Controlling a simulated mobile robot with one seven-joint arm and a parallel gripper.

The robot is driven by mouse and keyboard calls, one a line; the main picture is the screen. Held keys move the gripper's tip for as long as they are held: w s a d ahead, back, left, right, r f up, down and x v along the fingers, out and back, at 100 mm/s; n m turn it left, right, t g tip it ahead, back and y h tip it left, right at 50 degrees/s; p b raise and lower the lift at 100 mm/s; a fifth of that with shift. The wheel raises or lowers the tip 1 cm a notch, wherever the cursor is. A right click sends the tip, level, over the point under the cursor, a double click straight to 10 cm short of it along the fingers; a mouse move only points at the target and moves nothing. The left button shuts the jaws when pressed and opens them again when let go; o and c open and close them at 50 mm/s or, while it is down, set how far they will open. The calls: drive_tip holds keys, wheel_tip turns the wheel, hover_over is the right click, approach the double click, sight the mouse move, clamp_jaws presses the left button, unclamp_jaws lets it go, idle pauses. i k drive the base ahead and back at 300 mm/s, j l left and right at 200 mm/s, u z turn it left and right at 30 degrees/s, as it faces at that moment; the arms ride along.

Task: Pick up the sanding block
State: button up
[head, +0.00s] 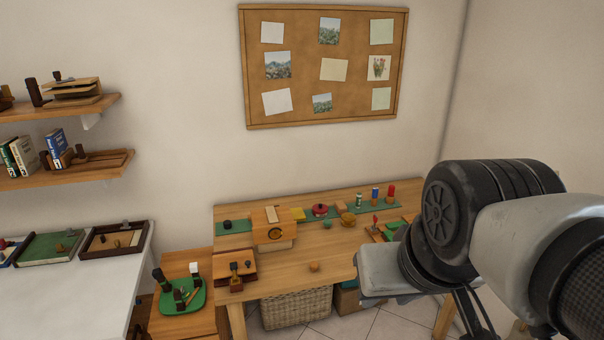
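I cannot tell for sure which object is the sanding block. Small block-like pieces lie on the wooden workbench (337,245) in the head view. My arm reaches in from the right and covers the bench's right end. No gripper fingers show, so I cannot see whether my gripper is open or holds anything.
A wooden box (272,230) and a brown holder (236,271) stand on the bench's left part. A wicker basket (297,308) is underneath. A white table (60,300) with trays (113,252) is left. The bench's front middle is mostly clear.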

sight(340, 206)
drive_tip(key=i+l+u, duration=0.2)
drive_tip(key=i+l, duration=0.55)
drive_tip(key=i+l+u, duration=0.2)
drive_tip(key=i+l, duration=0.5)
drive_tip(key=l, duration=0.15)
